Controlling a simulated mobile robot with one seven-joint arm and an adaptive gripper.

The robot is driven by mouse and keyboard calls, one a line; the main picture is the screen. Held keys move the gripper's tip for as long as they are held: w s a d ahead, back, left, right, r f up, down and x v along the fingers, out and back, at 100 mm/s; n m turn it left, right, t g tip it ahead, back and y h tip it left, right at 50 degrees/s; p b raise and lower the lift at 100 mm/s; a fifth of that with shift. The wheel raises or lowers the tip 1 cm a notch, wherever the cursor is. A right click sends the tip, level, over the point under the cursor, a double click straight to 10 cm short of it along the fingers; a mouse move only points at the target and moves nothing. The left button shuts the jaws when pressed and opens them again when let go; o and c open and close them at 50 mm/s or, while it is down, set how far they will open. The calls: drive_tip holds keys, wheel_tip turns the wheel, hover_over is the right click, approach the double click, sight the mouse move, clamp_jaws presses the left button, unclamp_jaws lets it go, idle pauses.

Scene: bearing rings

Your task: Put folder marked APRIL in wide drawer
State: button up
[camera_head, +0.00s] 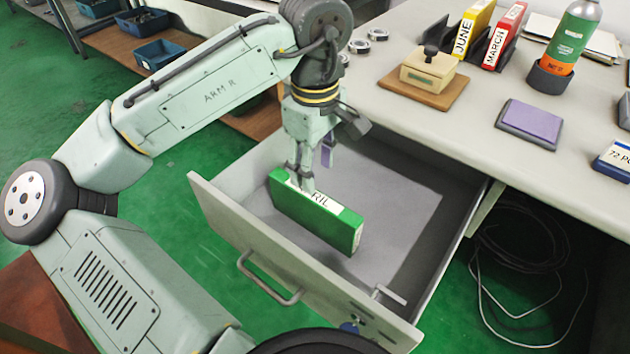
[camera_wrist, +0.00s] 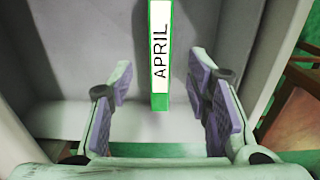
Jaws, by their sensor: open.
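The green folder (camera_head: 318,217) with a white label stands on its edge inside the open wide drawer (camera_head: 420,232). In the wrist view the folder (camera_wrist: 160,102) shows its spine, and the label reads APRIL. My gripper (camera_head: 308,185) is in the drawer at the folder's top edge and partly hides the label in the head view. In the wrist view my gripper (camera_wrist: 162,108) has its purple-padded fingers spread apart on either side of the folder's near end, with clear gaps to both. The folder's lower part is hidden from the wrist camera.
The yellow JUNE folder (camera_head: 470,32) and red MARCH folder (camera_head: 504,38) stand in a dark rack on the bench (camera_head: 420,118). A wooden box (camera_head: 428,70), a purple pad (camera_head: 542,120) and a green bottle (camera_head: 573,35) are also there. The drawer front and handle (camera_head: 270,282) stick out over the floor.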

drive_tip(key=shift+r, duration=1.5)
